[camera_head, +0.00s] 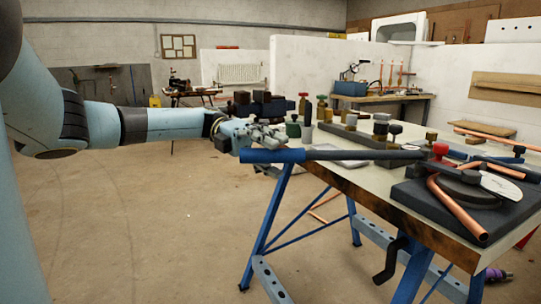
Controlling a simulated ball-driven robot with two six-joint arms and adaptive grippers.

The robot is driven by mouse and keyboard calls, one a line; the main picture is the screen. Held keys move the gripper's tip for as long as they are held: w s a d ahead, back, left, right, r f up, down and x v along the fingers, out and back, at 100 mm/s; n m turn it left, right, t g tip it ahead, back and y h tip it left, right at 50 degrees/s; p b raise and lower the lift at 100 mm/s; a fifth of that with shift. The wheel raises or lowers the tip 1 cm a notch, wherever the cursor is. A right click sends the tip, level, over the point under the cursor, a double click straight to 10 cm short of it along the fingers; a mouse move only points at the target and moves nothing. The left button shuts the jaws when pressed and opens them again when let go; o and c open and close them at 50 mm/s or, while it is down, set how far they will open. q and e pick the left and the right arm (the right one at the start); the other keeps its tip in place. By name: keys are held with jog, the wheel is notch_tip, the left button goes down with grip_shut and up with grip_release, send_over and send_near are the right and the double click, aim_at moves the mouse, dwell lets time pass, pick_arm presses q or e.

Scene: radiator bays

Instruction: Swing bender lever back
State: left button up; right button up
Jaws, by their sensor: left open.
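The bender lever is a long dark rod with a blue grip (272,156), reaching left past the workbench edge. Its right end meets the pipe bender (472,178), which sits on a dark base block (440,207) at the bench's near right. A copper pipe (458,211) lies at the bender, its near end over the block's front. A red knob (440,150) stands by the lever's pivot. My left gripper (264,136) is open, just behind and above the blue grip. The grip hides its lower part; I cannot tell whether they touch. My right gripper is out of view.
The workbench (385,194) has blue trestle legs and carries several valves and fittings behind the lever. A black crank handle (392,258) hangs below its front edge. The concrete floor (150,230) at left is clear. A second bench (380,98) stands behind.

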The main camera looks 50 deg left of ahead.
pick_arm(q)
jog(key=v, duration=0.7)
jog(key=shift+a, duration=0.3)
jog(key=w+d+f+n+t+y, duration=0.1)
jog(key=w+f+n+t, duration=0.25)
jog(key=f+n, duration=0.2)
jog(key=w+f+n+t+y, duration=0.1)
jog(key=w+f+n+t, duration=0.1)
jog(key=f+n+t, duration=0.3)
jog(key=s+f+n+t+y, duration=0.1)
jog(key=s+f+n+y, duration=0.2)
jog(key=f+n+y, duration=0.75)
jog(key=s+f+n+t+y, duration=0.2)
jog(key=s+f+n, duration=0.15)
jog(key=f, duration=1.35)
jog(key=s+d+f+n+g+y, duration=0.2)
jog(key=s+d+f+n+g, duration=0.2)
jog(key=s+f, duration=0.5)
jog(key=s+d+f+n+g+y, duration=0.2)
jog(key=s+d+f+n+g, duration=0.15)
jog(key=s+f, duration=0.6)
jog(key=s+d+f+n+g, duration=0.1)
jog(key=s+d+f+g, duration=0.1)
jog(key=s+d, duration=0.4)
jog(key=s+d+f+n+g+h, duration=0.1)
jog(key=s+d+g, duration=0.3)
jog(key=s, duration=0.9)
jog(key=d+f+n, duration=0.1)
jog(key=d, duration=0.2)
jog(key=shift+f+p, duration=0.35)
